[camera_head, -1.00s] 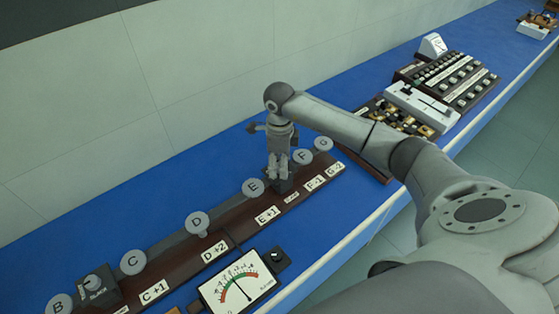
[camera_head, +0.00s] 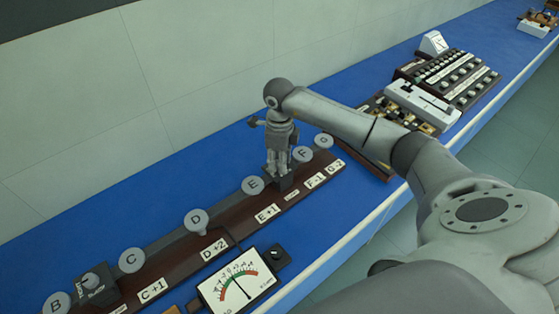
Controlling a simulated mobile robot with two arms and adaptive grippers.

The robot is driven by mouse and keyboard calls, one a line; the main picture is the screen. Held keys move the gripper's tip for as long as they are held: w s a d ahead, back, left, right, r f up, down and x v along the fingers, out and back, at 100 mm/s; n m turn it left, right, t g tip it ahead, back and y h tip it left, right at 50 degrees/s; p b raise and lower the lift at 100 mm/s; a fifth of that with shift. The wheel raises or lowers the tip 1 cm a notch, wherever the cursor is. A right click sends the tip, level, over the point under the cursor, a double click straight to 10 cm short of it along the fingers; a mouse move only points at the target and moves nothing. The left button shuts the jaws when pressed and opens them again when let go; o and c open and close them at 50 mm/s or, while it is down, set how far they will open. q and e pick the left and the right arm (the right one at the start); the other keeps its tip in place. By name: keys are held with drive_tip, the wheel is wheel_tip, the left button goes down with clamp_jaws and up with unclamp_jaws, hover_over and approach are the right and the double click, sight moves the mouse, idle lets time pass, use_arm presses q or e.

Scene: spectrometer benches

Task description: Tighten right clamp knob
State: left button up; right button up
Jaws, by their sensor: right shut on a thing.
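The right clamp is a small dark block (camera_head: 285,182) on the brown rail, between the round grey discs marked E (camera_head: 253,186) and F (camera_head: 302,154). My right gripper (camera_head: 279,172) points straight down over this block and is shut on its knob. The knob itself is hidden between the fingers. A second dark clamp block with a knob (camera_head: 92,282) sits at the lower left of the rail, between discs B and C. My left gripper is not in view.
The brown rail (camera_head: 233,222) carries lettered discs and white labels along the blue bench (camera_head: 130,208). A dial meter (camera_head: 238,283) stands in front of it. Several switch boxes (camera_head: 447,78) stand farther back at right. A tiled wall runs behind.

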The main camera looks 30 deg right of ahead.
drive_tip(key=m+b, duration=0.2)
drive_tip(key=m, duration=0.2)
drive_tip(key=shift+f, duration=0.1)
drive_tip(key=m+b, duration=0.1)
drive_tip(key=m, duration=0.3)
drive_tip(key=m+b, duration=0.1)
drive_tip(key=m, duration=0.3)
drive_tip(key=shift+m, duration=0.3)
drive_tip(key=shift+m+b, duration=0.4)
drive_tip(key=shift+m, duration=1.4)
drive_tip(key=o, duration=1.1)
drive_tip(key=shift+c, duration=0.2)
drive_tip(key=shift+r, duration=0.2)
wheel_tip(320, 180, up, 12)
